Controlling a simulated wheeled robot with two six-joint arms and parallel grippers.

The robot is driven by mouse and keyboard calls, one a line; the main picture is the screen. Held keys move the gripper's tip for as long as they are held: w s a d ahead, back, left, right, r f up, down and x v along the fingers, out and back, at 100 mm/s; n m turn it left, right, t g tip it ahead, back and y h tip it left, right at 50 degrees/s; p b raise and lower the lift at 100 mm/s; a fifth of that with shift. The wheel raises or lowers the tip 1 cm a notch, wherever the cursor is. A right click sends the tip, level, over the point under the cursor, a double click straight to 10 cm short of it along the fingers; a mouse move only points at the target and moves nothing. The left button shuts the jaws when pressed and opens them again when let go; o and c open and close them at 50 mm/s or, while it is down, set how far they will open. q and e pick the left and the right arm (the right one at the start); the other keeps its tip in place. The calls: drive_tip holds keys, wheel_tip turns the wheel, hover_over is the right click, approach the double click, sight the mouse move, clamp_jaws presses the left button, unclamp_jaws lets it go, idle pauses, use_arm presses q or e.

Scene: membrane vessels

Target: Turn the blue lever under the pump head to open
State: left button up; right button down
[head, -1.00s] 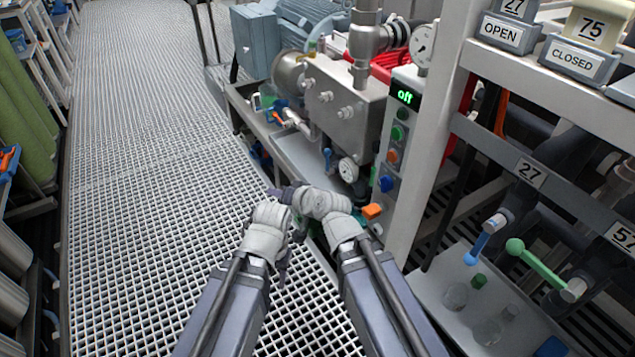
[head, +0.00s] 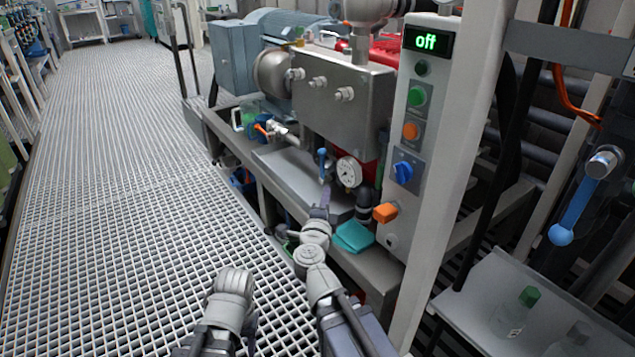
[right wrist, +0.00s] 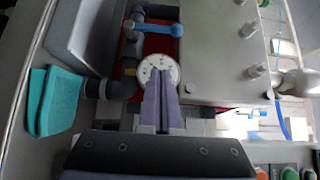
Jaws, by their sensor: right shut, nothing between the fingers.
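The pump head is a steel block (head: 340,105) in the middle of the head view. Below it a small blue lever (head: 322,163) stands upright in the picture, left of a round pressure gauge (head: 348,172). The lever also shows in the right wrist view (right wrist: 165,29), above the gauge face (right wrist: 158,70). My right gripper (head: 320,208) is in front of and below the lever, apart from it. Its fingers (right wrist: 161,85) are closed together and empty, overlapping the gauge's lower part in the wrist view. My left gripper (head: 248,328) is low over the floor grating, its fingers mostly hidden.
A teal cloth (head: 354,236) lies on the skid near my right gripper. A control panel (head: 398,222) with a display reading "off" and an orange knob (head: 385,213) stands to the right. A larger blue lever (head: 573,212) is at far right. The grating (head: 130,220) at left is clear.

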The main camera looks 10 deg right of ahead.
drive_tip(key=shift+d+f, duration=0.1)
drive_tip(key=shift+d, duration=0.05)
approach(322, 167)
drive_tip(key=w+d+r, duration=0.1)
drive_tip(key=w+d, duration=0.1)
drive_tip(key=d, duration=0.3)
drive_tip(key=w, duration=0.1)
drive_tip(key=w+a, duration=0.1)
drive_tip(key=w, duration=0.1)
drive_tip(key=shift+w+r, duration=0.1)
drive_tip(key=shift+w, duration=0.2)
